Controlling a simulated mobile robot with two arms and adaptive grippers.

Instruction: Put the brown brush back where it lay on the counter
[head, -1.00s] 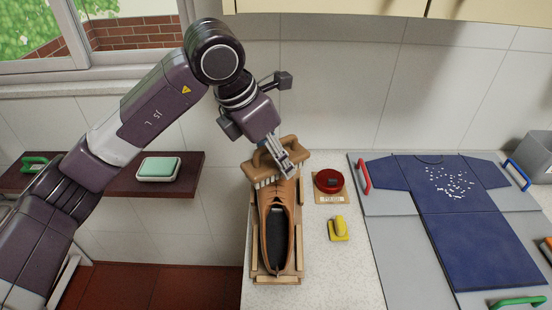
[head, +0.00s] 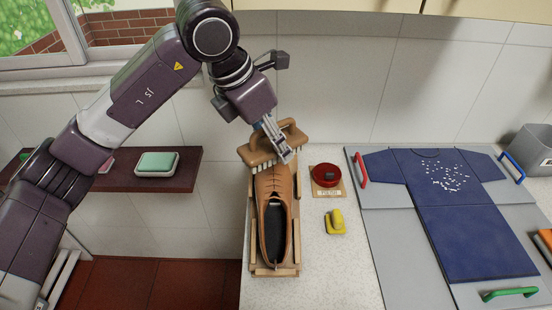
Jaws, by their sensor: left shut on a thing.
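The brown brush (head: 262,149) has a wooden body, an arched handle and pale bristles along its front lower edge. My left gripper (head: 286,157) is shut on its handle, near the right end. The brush is tilted and stands over the toe end of a tan leather shoe (head: 272,182). Whether the bristles touch the shoe is hard to tell. The shoe sits in a wooden frame (head: 252,245) on the pale speckled counter (head: 340,275). My right gripper is not in view.
Right of the shoe are a red round tin (head: 325,174) on a labelled card and a yellow object (head: 335,222). Further right, a blue shirt (head: 470,235) lies on grey panels with coloured handles. A dark shelf (head: 185,183) holds a green-topped block (head: 157,162). Counter in front of the yellow object is clear.

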